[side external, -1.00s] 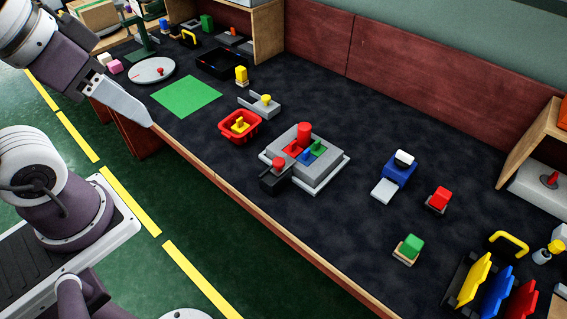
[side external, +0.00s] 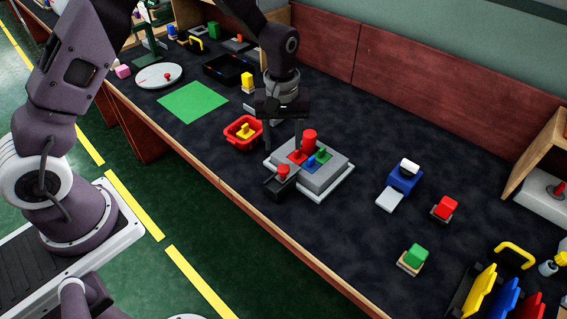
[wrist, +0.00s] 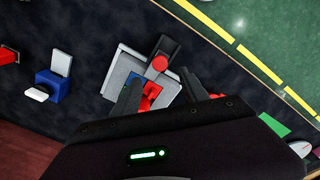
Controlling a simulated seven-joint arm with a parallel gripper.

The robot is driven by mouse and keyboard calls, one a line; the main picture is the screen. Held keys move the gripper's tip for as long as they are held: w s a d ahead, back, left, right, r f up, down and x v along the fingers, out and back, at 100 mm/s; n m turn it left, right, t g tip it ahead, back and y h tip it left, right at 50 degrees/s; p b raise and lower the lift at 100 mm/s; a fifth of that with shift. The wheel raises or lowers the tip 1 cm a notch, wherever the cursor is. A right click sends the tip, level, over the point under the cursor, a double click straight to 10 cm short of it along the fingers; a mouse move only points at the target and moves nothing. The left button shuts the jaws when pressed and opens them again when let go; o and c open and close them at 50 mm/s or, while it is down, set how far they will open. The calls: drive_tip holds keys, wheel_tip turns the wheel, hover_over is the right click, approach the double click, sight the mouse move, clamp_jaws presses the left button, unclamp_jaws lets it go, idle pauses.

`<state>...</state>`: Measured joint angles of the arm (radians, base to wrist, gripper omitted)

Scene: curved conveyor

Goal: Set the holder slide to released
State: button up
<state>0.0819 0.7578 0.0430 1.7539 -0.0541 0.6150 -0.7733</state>
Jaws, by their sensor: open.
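A grey fixture (side external: 335,180) stands mid-bench with a tall red cylinder (side external: 309,138) and red, blue and green parts on top. A black slide block (side external: 279,187) with a red knob (side external: 283,170) sits at its front left side. The wrist view also shows the fixture (wrist: 119,72), the black slide block (wrist: 167,46) and the red knob (wrist: 160,63). My gripper (side external: 284,140) points down above the fixture's back left side, open, with nothing visibly held. In the wrist view my gripper (wrist: 162,88) has its fingers spread near the red and blue parts. Which slide setting is in force I cannot tell.
A red tray (side external: 232,143) with a yellow piece is just left of my gripper. A grey holder (side external: 250,108) behind it is mostly hidden by my arm. A blue device (side external: 404,183) and red (side external: 446,206) and green (side external: 414,255) blocks stand right. Bench between is clear.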

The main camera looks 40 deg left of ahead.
sight(283, 168)
wheel_tip(283, 168, down, 9)
drive_tip(key=shift+r, duration=0.2)
clamp_jaws()
drive_tip(key=shift+r, duration=0.1)
idle(1.3)
